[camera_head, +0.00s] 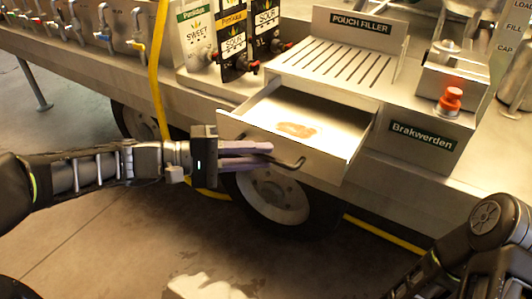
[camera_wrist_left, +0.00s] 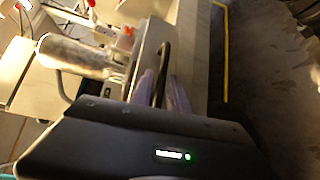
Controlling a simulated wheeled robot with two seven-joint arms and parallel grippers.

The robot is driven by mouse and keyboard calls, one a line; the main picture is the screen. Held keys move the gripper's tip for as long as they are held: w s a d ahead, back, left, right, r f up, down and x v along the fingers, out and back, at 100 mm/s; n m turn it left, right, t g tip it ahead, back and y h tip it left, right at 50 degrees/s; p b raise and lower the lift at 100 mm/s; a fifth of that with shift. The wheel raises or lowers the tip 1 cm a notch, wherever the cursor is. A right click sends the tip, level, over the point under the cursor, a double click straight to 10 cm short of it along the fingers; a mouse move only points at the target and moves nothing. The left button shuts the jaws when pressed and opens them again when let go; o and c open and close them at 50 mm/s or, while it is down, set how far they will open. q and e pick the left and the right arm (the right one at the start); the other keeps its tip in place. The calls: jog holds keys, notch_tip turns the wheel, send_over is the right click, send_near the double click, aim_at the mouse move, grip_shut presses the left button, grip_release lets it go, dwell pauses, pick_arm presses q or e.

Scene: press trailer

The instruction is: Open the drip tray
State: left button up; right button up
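The drip tray (camera_head: 345,125) is a metal drawer under the pouch filler. It is pulled well out, and its inside shows an orange-brown stain. A dark bar handle (camera_head: 290,163) sticks out from its front; it also shows in the left wrist view (camera_wrist_left: 164,58). My left gripper (camera_head: 268,153) is at the tray's front, its pale purple fingers on either side of the handle and close together, seemingly shut on it. The left wrist view shows the fingers (camera_wrist_left: 163,92) with the handle between them. Only my right arm shows, at the lower right; its gripper is out of view.
The pouch filler (camera_head: 335,58) with its slotted top stands above the tray. A red button (camera_head: 450,101) is to its right. Taps (camera_head: 137,35) line the counter at the left. A wheel (camera_head: 272,198) and a yellow hose (camera_head: 157,70) are near my left arm. Open floor lies in front.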

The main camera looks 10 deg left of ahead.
pick_arm(q)
jog(key=p+v, duration=0.1)
jog(key=v, duration=0.5)
jog(key=shift+f, duration=0.1)
